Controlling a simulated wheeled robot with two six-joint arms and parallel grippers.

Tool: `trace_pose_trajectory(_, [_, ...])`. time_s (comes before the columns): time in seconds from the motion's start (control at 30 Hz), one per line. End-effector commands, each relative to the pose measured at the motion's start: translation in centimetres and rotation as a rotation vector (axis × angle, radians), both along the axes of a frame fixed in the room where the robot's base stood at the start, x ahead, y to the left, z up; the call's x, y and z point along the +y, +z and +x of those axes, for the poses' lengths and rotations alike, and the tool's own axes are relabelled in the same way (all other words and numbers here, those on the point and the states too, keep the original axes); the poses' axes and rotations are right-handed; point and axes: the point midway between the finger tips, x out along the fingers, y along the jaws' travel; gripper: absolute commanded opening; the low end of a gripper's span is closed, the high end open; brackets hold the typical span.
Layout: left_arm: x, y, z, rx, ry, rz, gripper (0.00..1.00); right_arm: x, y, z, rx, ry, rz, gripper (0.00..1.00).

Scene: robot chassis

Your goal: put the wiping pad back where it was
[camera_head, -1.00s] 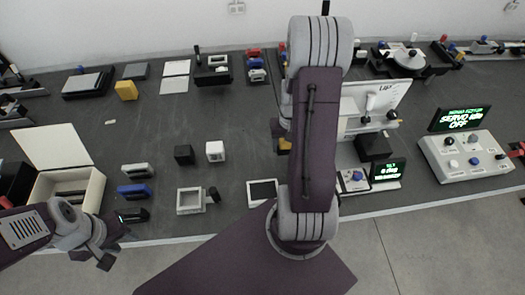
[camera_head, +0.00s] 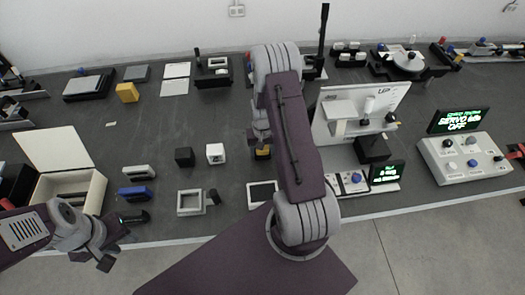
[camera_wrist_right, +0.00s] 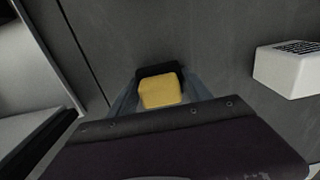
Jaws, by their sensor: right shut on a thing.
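My right gripper (camera_head: 262,150) hangs over the mat left of the white board station, mostly hidden by its own arm in the head view. It is shut on a yellow pad (camera_wrist_right: 160,92), which I take for the wiping pad. In the right wrist view the pad sits between the fingers with a black piece behind it. A small yellow part of it (camera_head: 263,154) shows in the head view. Whether it touches the table is unclear. My left gripper (camera_head: 112,255) is at the near left edge, below the open box; its finger gap is unclear.
A separate yellow block (camera_head: 127,92) lies at the back left. A white cube (camera_head: 215,153) and black cube (camera_head: 185,155) stand left of my right gripper. The white board station (camera_head: 362,110) is on its right. A black-screened frame (camera_head: 262,193) lies nearer.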

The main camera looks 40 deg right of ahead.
Motion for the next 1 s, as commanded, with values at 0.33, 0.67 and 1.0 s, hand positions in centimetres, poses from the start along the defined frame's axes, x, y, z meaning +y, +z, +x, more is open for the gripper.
trace_pose_trajectory(0.33, [0.0, -0.3, 0.0, 0.0, 0.0, 0.0, 0.36, 0.0, -0.5, 0.0, -0.001, 0.0, 0.0, 0.2])
trace_pose_trajectory(0.67, [0.0, -0.2, 0.0, 0.0, 0.0, 0.0, 0.36, 0.0, -0.4, 0.0, -0.001, 0.0, 0.0, 0.79])
trace_pose_trajectory(1.0, [0.0, -0.1, 0.0, 0.0, 0.0, 0.0, 0.36, -0.1, 2.9, 0.1, -0.006, 0.0, -0.002, 0.79])
